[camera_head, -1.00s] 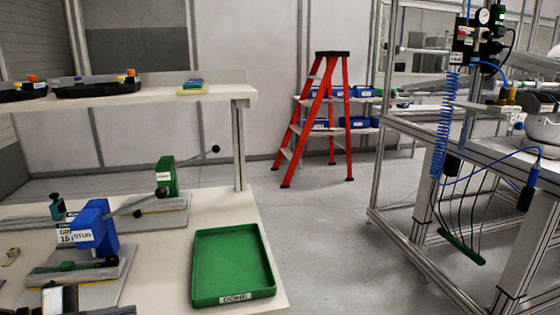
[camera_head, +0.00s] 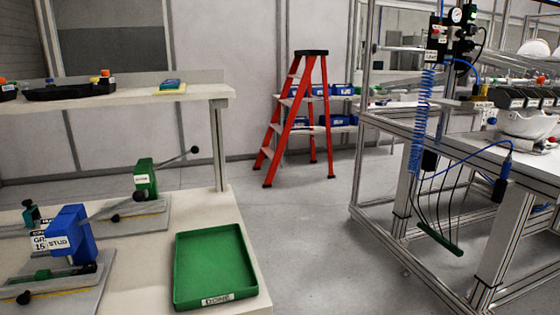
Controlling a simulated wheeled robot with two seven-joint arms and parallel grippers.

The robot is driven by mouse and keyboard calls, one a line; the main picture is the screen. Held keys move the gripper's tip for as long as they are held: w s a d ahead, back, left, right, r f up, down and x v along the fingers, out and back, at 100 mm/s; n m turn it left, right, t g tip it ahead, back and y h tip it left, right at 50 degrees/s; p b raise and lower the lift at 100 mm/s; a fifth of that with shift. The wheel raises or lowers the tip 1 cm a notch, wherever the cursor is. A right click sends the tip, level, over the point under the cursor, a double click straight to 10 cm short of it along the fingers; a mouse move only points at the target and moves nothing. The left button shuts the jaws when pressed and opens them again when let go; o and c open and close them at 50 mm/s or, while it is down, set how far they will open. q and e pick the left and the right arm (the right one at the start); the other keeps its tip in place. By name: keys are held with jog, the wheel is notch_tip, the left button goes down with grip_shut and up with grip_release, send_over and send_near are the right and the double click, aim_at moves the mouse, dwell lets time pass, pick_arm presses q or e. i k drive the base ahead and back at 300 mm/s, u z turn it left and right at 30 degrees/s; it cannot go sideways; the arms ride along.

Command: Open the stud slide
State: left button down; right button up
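A blue press with a long lever and a label reading STUD (camera_head: 70,232) stands on a grey base at the left of the near table. A small green part sits on its base. No part that I can surely name as the stud slide shows. Neither of my grippers is in view.
A green tray marked DONE (camera_head: 215,265) lies on the near table, with a green lever press (camera_head: 145,178) behind it. A red stepladder (camera_head: 298,115) stands at the back. A framed workbench (camera_head: 470,150) holds white helmet shells at right. Open floor lies between.

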aim_at(22, 290)
jog(key=u, duration=1.45)
